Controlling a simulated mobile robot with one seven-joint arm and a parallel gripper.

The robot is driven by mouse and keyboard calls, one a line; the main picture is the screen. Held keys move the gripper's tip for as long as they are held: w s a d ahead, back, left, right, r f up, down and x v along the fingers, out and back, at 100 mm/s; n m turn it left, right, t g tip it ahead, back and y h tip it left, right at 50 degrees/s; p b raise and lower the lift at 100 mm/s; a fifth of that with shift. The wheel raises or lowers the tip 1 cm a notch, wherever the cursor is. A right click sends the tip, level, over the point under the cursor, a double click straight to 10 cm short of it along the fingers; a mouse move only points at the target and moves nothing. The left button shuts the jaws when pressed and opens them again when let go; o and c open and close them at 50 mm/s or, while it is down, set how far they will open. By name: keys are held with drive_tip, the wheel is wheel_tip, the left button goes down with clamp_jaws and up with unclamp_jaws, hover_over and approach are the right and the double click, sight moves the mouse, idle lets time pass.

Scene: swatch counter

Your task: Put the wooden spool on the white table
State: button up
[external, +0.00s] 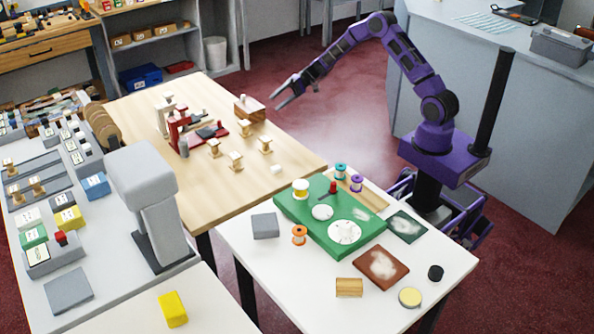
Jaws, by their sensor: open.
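Several small wooden spools stand on the light wood table (270,180): one at left (214,147), one in front (236,160) and one at right (265,144). I cannot tell which one the task means. The white table (262,268) stands nearer the camera, at the front right. My gripper (276,102) is open and appears empty. It is above the far right edge of the wood table, beside a wooden block (250,109) and apart from the spools.
The white table holds a green board (290,205), coloured spools, a grey block (265,226), a brown pad (381,267) and a wooden piece (349,287). A grey machine (143,180) stands at left. The white table's front left is clear.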

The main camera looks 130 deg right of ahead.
sight(249, 122)
drive_tip(key=w+f+m, duration=0.2)
drive_tip(key=w+m, duration=0.3)
drive_tip(key=m, duration=0.1)
drive_tip(key=w+f+m+b, duration=0.1)
drive_tip(key=w+f+m, duration=0.1)
drive_tip(key=w+m, duration=0.3)
drive_tip(key=w+f+m+b, duration=0.1)
drive_tip(key=w+f+m, duration=0.1)
drive_tip(key=w+m, duration=0.4)
drive_tip(key=shift+w+d+m, duration=0.1)
drive_tip(key=shift+d+m, duration=0.1)
drive_tip(key=shift+m, duration=0.3)
clamp_jaws()
